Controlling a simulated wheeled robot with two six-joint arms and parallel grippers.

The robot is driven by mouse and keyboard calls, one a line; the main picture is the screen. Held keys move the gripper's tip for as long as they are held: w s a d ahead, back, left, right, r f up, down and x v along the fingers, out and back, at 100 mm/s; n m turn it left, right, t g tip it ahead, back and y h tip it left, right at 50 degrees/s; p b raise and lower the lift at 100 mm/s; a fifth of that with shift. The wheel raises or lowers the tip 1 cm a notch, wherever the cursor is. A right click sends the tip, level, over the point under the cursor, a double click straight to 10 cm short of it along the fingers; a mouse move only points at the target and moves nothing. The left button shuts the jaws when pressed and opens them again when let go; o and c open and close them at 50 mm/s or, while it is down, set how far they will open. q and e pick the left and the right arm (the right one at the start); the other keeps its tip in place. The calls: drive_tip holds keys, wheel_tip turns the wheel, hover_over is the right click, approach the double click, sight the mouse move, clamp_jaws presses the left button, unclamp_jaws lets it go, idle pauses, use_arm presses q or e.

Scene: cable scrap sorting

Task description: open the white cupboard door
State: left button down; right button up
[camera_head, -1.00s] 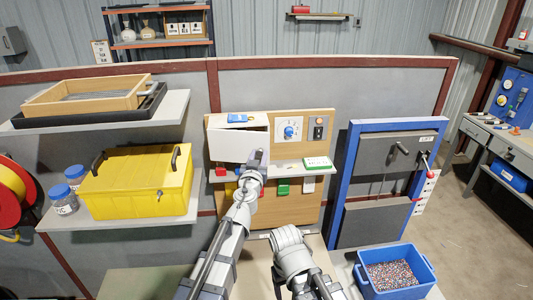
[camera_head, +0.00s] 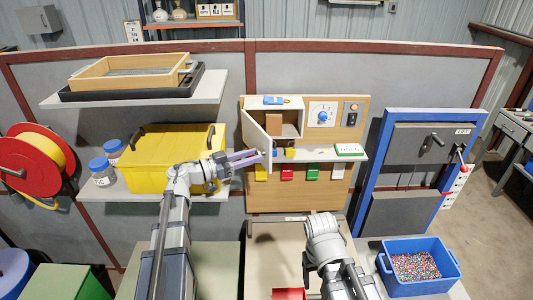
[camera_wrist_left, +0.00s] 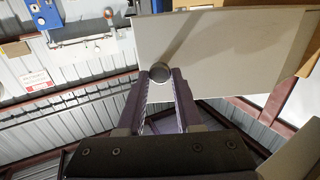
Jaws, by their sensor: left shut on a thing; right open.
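The white cupboard (camera_head: 292,102) is on the wooden panel, and its white door (camera_head: 254,135) stands swung out to the left. The inside shows, with a brown block (camera_head: 274,124) in it. My left gripper (camera_head: 260,156) is at the door's free edge. In the left wrist view its fingers (camera_wrist_left: 160,92) are shut on a round knob (camera_wrist_left: 160,72) on the door, whose panel (camera_wrist_left: 225,50) fills the upper right. My right gripper (camera_head: 323,232) is low in front of the panel; its fingertips are hard to make out.
A small shelf (camera_head: 312,157) below the cupboard carries a green-and-white box (camera_head: 349,150). A yellow case (camera_head: 170,160) stands on the left shelf, close behind my left arm. A blue-framed unit (camera_head: 378,165) and a blue bin (camera_head: 445,268) are at right.

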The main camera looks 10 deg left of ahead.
use_arm(q)
drive_tip(key=shift+s+a+m+g+h, duration=0.25)
drive_tip(key=shift+a+m+g+h, duration=0.45)
drive_tip(key=shift+a+g, duration=0.45)
drive_tip(key=shift+s+a+m+g+h, duration=0.25)
drive_tip(key=shift+a+m+g+h, duration=0.25)
drive_tip(key=shift+a+m+g, duration=0.6)
drive_tip(key=shift+a+n+t, duration=0.2)
drive_tip(key=shift+n+t, duration=0.05)
drive_tip(key=shift+n, duration=0.05)
drive_tip(key=c, duration=0.6)
unclamp_jaws()
drive_tip(key=v, duration=0.7)
drive_tip(key=shift+s+a, duration=0.2)
drive_tip(key=shift+a, duration=0.2)
